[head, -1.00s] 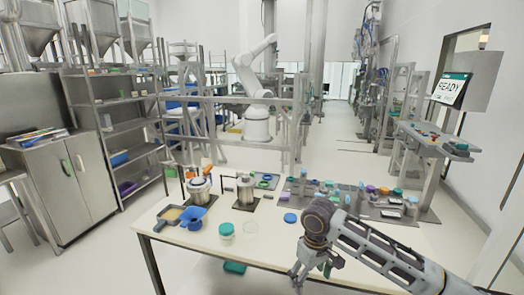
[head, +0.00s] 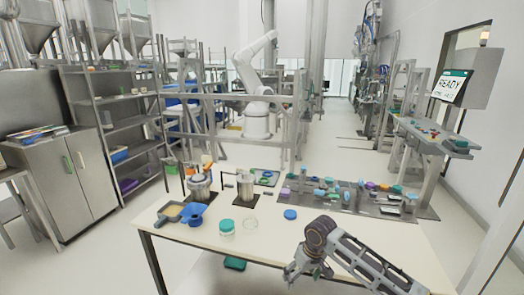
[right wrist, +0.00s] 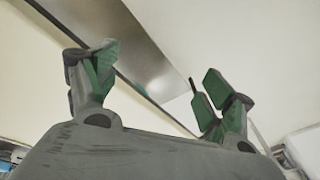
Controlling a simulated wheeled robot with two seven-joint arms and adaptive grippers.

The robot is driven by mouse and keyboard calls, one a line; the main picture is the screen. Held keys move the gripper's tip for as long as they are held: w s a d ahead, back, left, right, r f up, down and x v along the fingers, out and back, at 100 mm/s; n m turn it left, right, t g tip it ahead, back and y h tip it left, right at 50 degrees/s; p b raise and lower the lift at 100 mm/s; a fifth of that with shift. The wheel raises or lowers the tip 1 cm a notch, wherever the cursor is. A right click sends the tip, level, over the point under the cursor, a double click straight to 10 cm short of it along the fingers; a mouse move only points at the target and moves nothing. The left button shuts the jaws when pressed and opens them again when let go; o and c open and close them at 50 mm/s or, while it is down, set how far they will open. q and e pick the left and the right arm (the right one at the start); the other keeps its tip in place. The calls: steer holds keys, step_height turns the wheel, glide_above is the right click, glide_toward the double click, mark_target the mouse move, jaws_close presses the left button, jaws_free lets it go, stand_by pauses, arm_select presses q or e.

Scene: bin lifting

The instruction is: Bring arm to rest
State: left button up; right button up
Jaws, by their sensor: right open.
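My right arm (head: 360,262) comes in from the lower right in the head view. My right gripper (head: 302,277) is at the front edge of the white table, low and apart from the things on it. In the right wrist view the right gripper (right wrist: 155,85) is open, its green-padded fingers wide apart with nothing between them. My left gripper and left arm are not in view.
The table (head: 260,250) bears a blue funnel-like vessel (head: 191,214), metal pots, a jar with a green lid (head: 226,227), a blue lid (head: 290,214) and a grey mat (head: 350,203) with several small parts. A green bin (head: 235,263) lies below the table edge.

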steer(key=s+d+f+m+t, duration=0.1)
steer(key=d+f, duration=0.2)
steer(key=f, duration=1)
steer(key=s+d+f+m+t, duration=0.15)
steer(key=d+f, duration=0.25)
steer(key=f, duration=1)
steer(key=s+d+f+g+h, duration=0.1)
steer(key=s+d+f, duration=0.1)
steer(key=s+f, duration=0.55)
steer(key=s+d+f, duration=0.3)
steer(key=s+f, duration=0.3)
steer(key=f, duration=0.2)
steer(key=s+f, duration=0.4)
steer(key=s, duration=0.7)
steer(key=s+f+g, duration=0.1)
steer(key=s+f, duration=0.4)
steer(key=s, duration=0.7)
steer(key=s+d+f, duration=0.1)
steer(key=s+f, duration=0.3)
steer(key=s, duration=0.8)
steer(key=shift+s+f+n+g+h, duration=0.2)
steer(key=shift+f+n+g+h, duration=0.05)
steer(key=shift+n+g+h, duration=0.15)
